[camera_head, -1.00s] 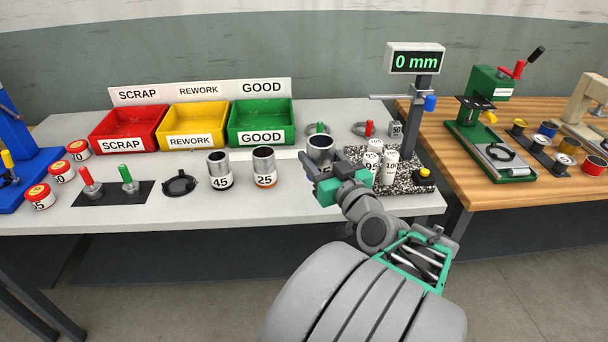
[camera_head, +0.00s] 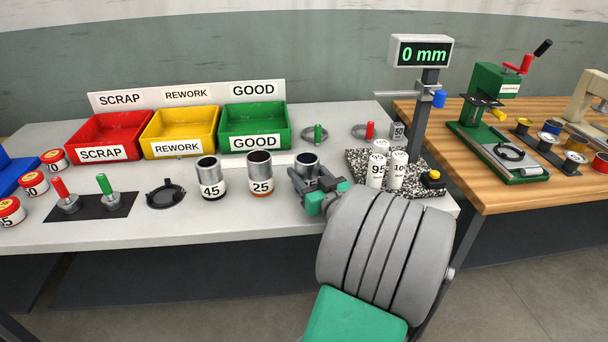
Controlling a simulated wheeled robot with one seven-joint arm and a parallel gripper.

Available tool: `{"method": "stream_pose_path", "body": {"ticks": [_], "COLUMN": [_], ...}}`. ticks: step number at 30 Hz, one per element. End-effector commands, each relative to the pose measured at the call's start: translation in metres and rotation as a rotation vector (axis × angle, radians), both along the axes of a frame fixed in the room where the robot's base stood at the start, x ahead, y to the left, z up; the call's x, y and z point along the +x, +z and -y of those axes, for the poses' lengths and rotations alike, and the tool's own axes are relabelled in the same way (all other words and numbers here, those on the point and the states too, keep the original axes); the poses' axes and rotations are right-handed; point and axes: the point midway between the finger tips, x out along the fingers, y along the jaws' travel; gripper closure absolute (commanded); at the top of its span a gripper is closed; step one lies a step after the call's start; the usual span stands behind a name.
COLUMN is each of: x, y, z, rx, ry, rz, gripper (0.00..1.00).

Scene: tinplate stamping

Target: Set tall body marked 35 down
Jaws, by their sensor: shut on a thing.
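A tall open metal body (camera_head: 307,160) with a dark inside is in the jaws of my gripper (camera_head: 314,183), right of the middle of the grey table. My gripper is shut on it. The number on this body is hidden by the jaws. The body looks upright. I cannot tell whether its base touches the table. To its left stand the tall body marked 25 (camera_head: 260,174) and the tall body marked 45 (camera_head: 210,178), both upright on the table, apart from the held one.
Right of my gripper is a speckled plate (camera_head: 435,190) with white cylinders (camera_head: 377,168) and a height gauge reading 0 mm (camera_head: 419,52). Red (camera_head: 73,136), yellow (camera_head: 148,142) and green (camera_head: 225,132) bins stand behind. Clear table lies in front of the 45 and 25 bodies.

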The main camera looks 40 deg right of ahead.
Motion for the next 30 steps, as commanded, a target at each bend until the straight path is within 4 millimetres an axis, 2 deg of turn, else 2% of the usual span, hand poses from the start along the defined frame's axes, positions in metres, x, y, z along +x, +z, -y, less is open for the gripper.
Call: {"method": "stream_pose_path", "body": {"ticks": [6, 7, 14, 25, 30], "x": [0.000, 0.001, 0.001, 0.001, -0.038], "y": [-0.006, -0.004, -0.004, 0.001, -0.005], "z": [-0.001, -0.001, -0.001, -0.001, -0.005], "rx": [0.000, 0.001, 0.001, 0.004, 0.000], "ry": [0.002, 0.002, 0.004, 0.002, -0.006], "rz": [0.000, 0.000, -0.001, -0.001, 0.000], "gripper": [0.86, 0.44, 0.26, 0.25, 0.25]}}
